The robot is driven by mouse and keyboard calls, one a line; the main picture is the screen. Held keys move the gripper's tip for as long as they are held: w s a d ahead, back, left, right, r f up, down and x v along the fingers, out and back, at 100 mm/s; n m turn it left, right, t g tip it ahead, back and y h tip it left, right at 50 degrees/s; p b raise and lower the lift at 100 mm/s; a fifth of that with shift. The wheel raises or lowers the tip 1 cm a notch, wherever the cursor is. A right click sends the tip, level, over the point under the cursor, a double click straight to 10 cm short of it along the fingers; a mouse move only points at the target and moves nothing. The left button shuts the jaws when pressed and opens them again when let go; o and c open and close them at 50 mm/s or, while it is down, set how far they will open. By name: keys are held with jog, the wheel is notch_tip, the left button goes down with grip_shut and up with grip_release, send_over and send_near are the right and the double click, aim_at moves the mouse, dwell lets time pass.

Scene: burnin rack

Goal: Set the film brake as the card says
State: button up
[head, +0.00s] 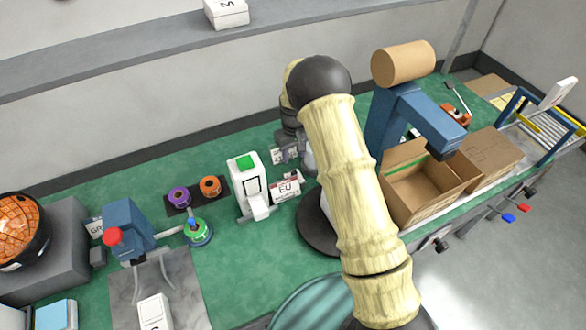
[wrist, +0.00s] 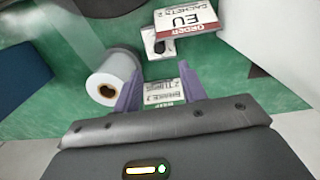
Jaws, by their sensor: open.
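The order card (head: 285,188) stands on the green bench, headed ORDER, with EU and a sachets line. It shows upside down in the wrist view (wrist: 193,20). A white film roll (wrist: 108,80) with a brown core lies left of my gripper (wrist: 161,88) in the wrist view. A small white block with a black round part (wrist: 158,43) sits beyond the fingertips; I cannot tell whether it is the brake. My open, empty purple fingers frame a smaller printed card (wrist: 163,95), its small lettering partly hidden. In the head view my arm hides most of this area.
A white device with a green top (head: 246,185) stands left of the order card. Purple (head: 179,197) and orange (head: 210,187) spools lie farther left. A blue machine with a cardboard-coloured roll (head: 403,62) and an open carton (head: 423,190) stand right of my arm.

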aim_at(294, 173)
notch_tip(294, 173, down, 9)
jog(key=shift+s+f+p, duration=0.1)
jog(key=shift+f+p, duration=0.05)
jog(key=shift+p, duration=0.9)
grip_shut()
